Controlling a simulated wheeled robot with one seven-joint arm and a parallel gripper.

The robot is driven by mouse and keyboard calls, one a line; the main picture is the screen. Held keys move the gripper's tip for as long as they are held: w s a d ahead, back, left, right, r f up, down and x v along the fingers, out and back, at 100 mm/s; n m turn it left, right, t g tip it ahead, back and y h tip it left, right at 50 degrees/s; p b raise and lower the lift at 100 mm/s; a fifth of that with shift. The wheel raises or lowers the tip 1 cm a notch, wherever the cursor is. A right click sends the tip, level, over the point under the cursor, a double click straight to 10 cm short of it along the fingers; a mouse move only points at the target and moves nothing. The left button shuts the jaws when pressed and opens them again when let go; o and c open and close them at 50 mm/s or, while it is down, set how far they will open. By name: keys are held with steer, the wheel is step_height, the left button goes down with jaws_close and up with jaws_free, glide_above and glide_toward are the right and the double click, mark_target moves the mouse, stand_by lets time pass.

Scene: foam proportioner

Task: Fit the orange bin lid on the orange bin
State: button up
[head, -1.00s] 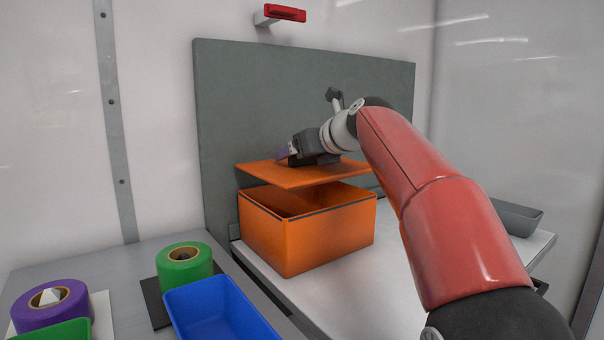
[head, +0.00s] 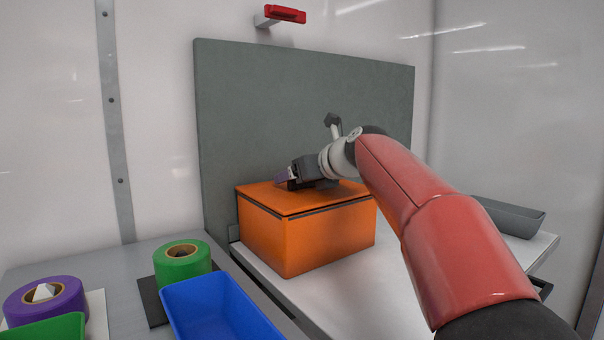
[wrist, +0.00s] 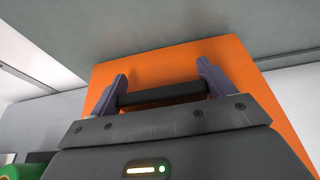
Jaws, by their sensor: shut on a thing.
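The orange bin (head: 300,240) stands on the white worktop in front of the grey panel. The orange bin lid (head: 285,199) lies over the bin's opening, nearly level, with a thin dark line between lid and bin at the front. I cannot tell whether it is fully seated. My gripper (head: 290,177) is at the lid's top, its purple fingers shut on the lid's dark handle. In the wrist view my gripper (wrist: 162,92) has a finger at each end of the black handle bar (wrist: 162,93), with the orange lid (wrist: 160,65) behind. The bin's inside is hidden.
A blue tray (head: 215,305), a green tape roll (head: 182,262) and a purple tape roll (head: 45,300) sit on the grey bench at left. A grey tray (head: 512,217) is at right. The grey panel (head: 300,110) rises close behind the bin.

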steer(key=o, duration=1)
steer(key=shift+c, duration=0.2)
steer(key=shift+r, duration=0.3)
steer(key=v, duration=1.2)
steer(key=shift+r, duration=0.3)
